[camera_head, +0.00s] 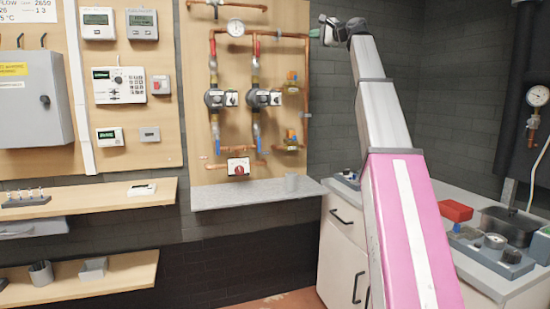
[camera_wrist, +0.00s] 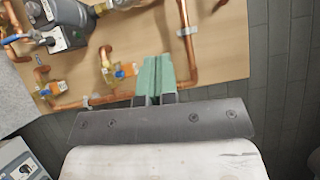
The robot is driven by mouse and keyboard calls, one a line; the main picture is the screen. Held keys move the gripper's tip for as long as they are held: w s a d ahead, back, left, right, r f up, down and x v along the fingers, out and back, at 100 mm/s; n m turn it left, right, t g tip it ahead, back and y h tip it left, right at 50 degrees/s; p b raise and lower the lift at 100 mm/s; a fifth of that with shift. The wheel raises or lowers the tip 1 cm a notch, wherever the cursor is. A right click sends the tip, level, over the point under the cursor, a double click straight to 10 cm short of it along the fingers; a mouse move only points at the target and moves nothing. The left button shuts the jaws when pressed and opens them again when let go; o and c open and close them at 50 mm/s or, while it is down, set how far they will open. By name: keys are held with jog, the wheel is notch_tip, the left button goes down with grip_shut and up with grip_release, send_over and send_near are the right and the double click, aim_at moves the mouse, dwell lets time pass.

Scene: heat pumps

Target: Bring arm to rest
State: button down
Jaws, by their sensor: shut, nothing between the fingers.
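My arm (camera_head: 398,200), pink and white at its base and pale grey above, rises from the lower right of the head view and leans up to the left. My gripper (camera_head: 315,32) is at its upper end, near the right edge of the wooden pipe board (camera_head: 200,60). In the wrist view the two green fingers (camera_wrist: 156,66) of my gripper lie together with nothing between them. They point toward the board, beside a vertical copper pipe (camera_wrist: 187,50). I cannot tell whether they touch the pipe.
The board carries copper pipes, pumps (camera_head: 214,98) and a gauge (camera_head: 236,27). A white counter (camera_head: 455,190) with a red box (camera_head: 456,211) is at the right. Wooden shelves (camera_head: 100,205) stand at the left.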

notch_tip(320, 180, down, 58)
jog(key=n+g+h, duration=0.2)
jog(key=g+h, duration=0.2)
jog(key=h, duration=0.3)
jog(key=s+f+n+g+h, duration=0.1)
jog(key=s+f+g+h, duration=0.1)
jog(key=s+f, duration=0.7)
jog(key=s+f+n+g+h, duration=0.2)
jog(key=s+f, duration=0.2)
jog(key=f, duration=0.9)
jog(key=s+d+f+n+g+h, duration=0.3)
jog(key=s+f, duration=1.3)
jog(key=s, duration=0.3)
jog(key=shift+s+f, duration=0.35)
jog(key=shift+f, duration=0.05)
